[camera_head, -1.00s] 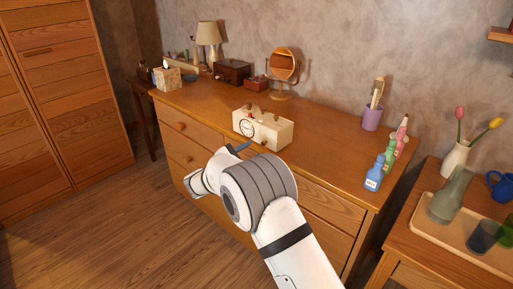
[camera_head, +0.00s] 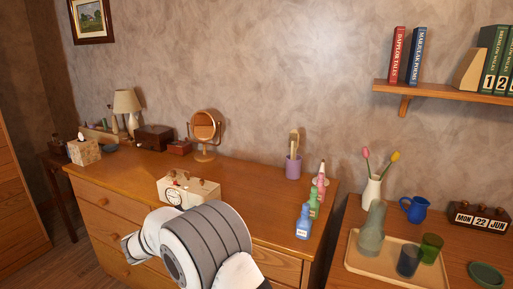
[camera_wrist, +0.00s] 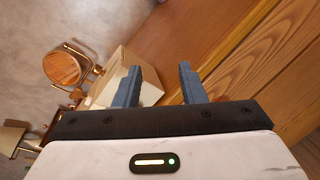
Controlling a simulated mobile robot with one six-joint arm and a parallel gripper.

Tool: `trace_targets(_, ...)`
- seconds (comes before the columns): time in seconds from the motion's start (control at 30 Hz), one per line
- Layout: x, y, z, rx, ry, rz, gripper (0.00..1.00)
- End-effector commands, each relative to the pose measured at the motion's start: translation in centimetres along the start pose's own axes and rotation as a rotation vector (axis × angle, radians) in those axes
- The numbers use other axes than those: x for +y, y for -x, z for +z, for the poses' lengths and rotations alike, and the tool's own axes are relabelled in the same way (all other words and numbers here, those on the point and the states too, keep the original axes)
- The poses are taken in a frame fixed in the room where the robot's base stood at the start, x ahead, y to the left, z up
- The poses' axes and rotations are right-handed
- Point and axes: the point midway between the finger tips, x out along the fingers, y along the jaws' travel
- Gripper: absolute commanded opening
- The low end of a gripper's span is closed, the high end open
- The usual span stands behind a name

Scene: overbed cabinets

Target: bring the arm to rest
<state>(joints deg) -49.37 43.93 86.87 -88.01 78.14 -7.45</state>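My arm (camera_head: 205,245) reaches up from the bottom of the head view, in front of the dresser's front edge. My gripper (camera_wrist: 160,82) shows in the wrist view with its two blue-grey fingers apart and nothing held between them. The fingers are hidden behind the arm in the head view. Beyond the left finger is a cream box with a clock dial (camera_head: 188,190), standing on the dresser; its corner also shows in the wrist view (camera_wrist: 118,72). I cannot tell the exact gap between the fingers and the box.
The dresser (camera_head: 245,185) carries a round mirror (camera_head: 204,127), a lamp (camera_head: 127,103), a tissue box (camera_head: 84,152), a purple cup (camera_head: 293,167) and a blue bottle (camera_head: 303,222). A wooden tray (camera_head: 372,275) with glassware is at right. A shelf (camera_head: 440,92) holds books above.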

Motion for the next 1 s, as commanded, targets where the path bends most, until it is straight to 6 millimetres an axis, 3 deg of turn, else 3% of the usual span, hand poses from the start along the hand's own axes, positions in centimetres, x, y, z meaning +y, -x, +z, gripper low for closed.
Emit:
trace_targets(0.03, -0.3, -1.8, 4.4, -0.003, -0.047, -0.09, 0.37)
trace_targets(0.23, -6.0, -5.4, 16.6, 0.01, -0.245, -0.437, 0.37)
trace_targets(0.37, -10.1, -5.4, 23.6, 0.015, -0.406, -0.643, 0.37)
trace_targets(0.5, -14.4, -3.8, 29.9, 0.018, -0.603, -0.846, 0.37)
trace_targets(0.6, -17.1, -1.8, 33.8, 0.017, -0.759, -0.976, 0.37)
trace_targets(0.8, -21.5, 3.3, 39.4, 0.01, -1.107, -1.198, 0.37)
trace_targets(1.0, -24.0, 8.0, 42.1, -0.002, -1.439, -1.344, 0.37)
